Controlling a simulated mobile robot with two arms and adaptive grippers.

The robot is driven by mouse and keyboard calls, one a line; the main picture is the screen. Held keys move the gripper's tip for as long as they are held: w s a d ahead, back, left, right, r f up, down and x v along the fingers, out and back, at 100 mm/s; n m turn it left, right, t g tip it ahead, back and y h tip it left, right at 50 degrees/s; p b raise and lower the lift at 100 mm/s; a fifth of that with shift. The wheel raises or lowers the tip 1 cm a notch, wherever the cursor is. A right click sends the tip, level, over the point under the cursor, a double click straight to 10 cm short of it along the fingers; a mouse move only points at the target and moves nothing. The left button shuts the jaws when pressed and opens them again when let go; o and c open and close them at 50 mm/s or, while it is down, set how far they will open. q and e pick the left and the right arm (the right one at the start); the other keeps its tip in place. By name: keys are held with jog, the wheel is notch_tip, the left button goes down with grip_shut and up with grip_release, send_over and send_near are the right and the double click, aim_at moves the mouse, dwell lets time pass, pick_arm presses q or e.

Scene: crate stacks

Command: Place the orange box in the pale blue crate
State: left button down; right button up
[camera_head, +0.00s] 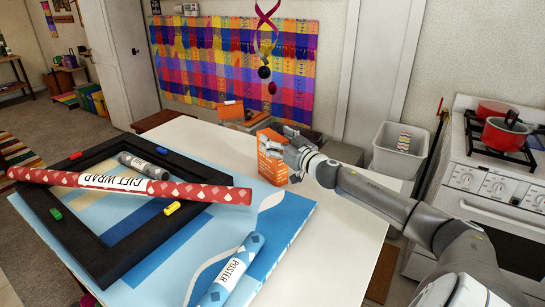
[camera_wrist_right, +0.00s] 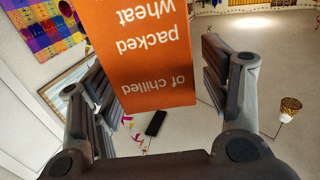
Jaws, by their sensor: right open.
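The orange box (camera_head: 270,160) with white lettering stands upright on the white table top, near its far edge. It also shows large in the right wrist view (camera_wrist_right: 150,50), reaching in from the top between the fingers. My right gripper (camera_head: 287,155) is open at the box's right side, and its fingers (camera_wrist_right: 160,90) lie on either side of the box. A gap shows between the box and the right finger; contact on the left is unclear. I see no clearly pale blue crate. A pale grey open bin (camera_head: 384,162) stands beyond the table at the right. My left gripper is out of view.
A black frame (camera_head: 95,252), a red gift wrap roll (camera_head: 110,184), a grey roll (camera_head: 143,165) and a blue poster roll (camera_head: 232,270) lie on the table's left and middle. A stove (camera_head: 490,185) with red pots stands at the right. The front right table top is bare.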

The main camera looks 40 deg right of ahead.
jog(key=shift+w+d+f+p, duration=0.15)
jog(key=shift+w+p, duration=0.2)
jog(key=shift+w, duration=0.95)
grip_shut()
